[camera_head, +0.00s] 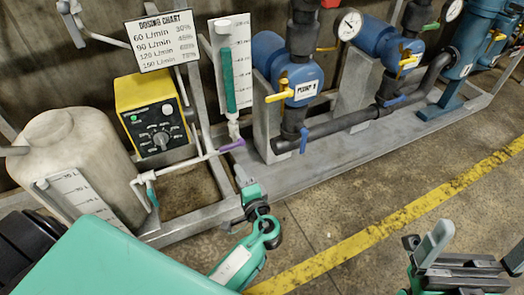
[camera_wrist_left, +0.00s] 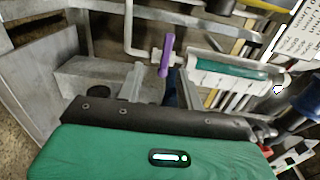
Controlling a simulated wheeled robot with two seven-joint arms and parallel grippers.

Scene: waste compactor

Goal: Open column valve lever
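The purple column valve lever (camera_head: 232,145) sits at the foot of the upright column with the green tube (camera_head: 229,80). The lever (camera_wrist_left: 166,55) also shows in the left wrist view, beyond the fingers. My left gripper (camera_head: 240,172) is just below the lever in the head view, apart from it as far as I can see.
A yellow dosing controller (camera_head: 152,113) and a white tank (camera_head: 75,155) stand left of the column. Pump piping with a yellow-handled valve (camera_head: 292,91) stands to the right. A grey skid (camera_head: 310,165) runs underneath. The floor in front is clear, with a yellow line (camera_head: 390,230).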

